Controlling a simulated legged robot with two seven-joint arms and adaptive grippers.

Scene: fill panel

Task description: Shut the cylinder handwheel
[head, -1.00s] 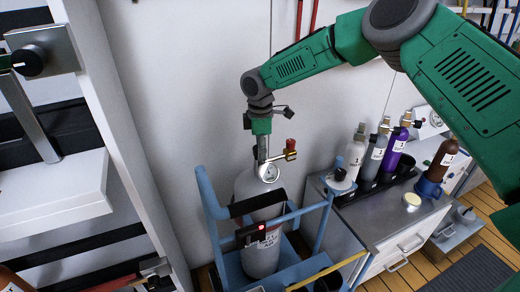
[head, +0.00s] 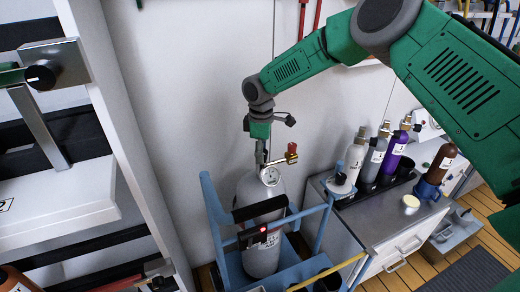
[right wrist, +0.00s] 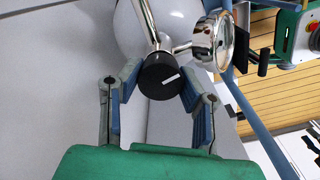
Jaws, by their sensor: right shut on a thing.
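The grey-white gas cylinder (head: 266,205) stands upright in a blue cart. My right gripper (head: 261,150) points down onto the top of the valve. In the right wrist view the black handwheel (right wrist: 157,75), with a white mark tilted on its face, sits between the two fingers of my right gripper (right wrist: 155,88), which is shut on it. The gauge (right wrist: 213,40) shows beside it there. In the head view the handwheel is hidden by the gripper. My left gripper is not in view.
The blue cart (head: 213,205) has rails around the cylinder. A grey bench (head: 375,225) at the right holds several small bottles (head: 400,145). A white shelf frame (head: 110,120) stands at the left. A plain wall is close behind the cylinder.

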